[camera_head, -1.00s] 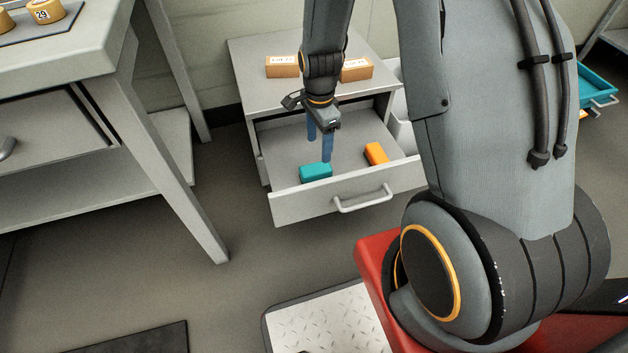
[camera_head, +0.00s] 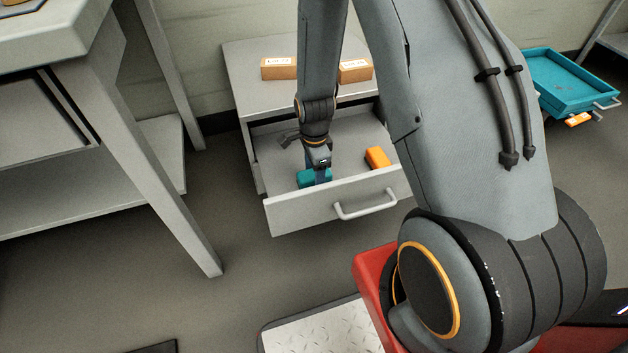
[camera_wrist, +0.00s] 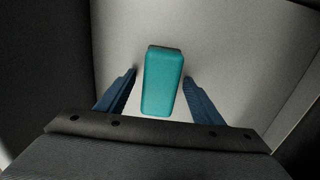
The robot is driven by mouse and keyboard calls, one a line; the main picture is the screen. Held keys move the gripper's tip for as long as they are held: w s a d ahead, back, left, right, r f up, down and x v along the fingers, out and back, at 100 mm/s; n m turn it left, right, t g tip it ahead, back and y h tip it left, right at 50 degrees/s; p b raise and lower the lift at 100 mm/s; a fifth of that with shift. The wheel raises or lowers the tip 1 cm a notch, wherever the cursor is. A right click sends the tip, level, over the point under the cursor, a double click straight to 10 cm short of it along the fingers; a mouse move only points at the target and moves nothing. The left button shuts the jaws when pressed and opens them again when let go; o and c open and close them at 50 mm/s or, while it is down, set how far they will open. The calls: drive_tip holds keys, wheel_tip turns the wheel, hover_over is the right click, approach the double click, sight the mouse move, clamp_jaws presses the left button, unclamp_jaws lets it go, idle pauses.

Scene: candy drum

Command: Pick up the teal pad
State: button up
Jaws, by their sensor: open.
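The teal pad (camera_head: 306,178) is a small rounded block lying in the open drawer (camera_head: 338,206), near its front left. In the wrist view the teal pad (camera_wrist: 163,82) lies between the two blue fingers, with a gap on each side. My gripper (camera_head: 318,174) is low inside the drawer, pointing down at the pad and partly hiding it in the head view. In the wrist view my gripper (camera_wrist: 160,92) is open, and its fingers do not appear to touch the pad.
An orange block (camera_head: 377,157) lies in the same drawer to the right. Two labelled boxes (camera_head: 279,68) (camera_head: 355,71) stand on the cabinet top. The drawer's front wall and handle (camera_head: 366,205) are close to my gripper. A teal tray (camera_head: 570,82) is at the far right.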

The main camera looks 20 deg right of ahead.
drive_tip(key=shift+f, duration=0.1)
drive_tip(key=shift+c, duration=0.4)
drive_tip(key=c, duration=1.2)
wheel_tip(320, 180, up, 10)
drive_tip(key=p, duration=0.3)
drive_tip(key=shift+p, duration=0.3)
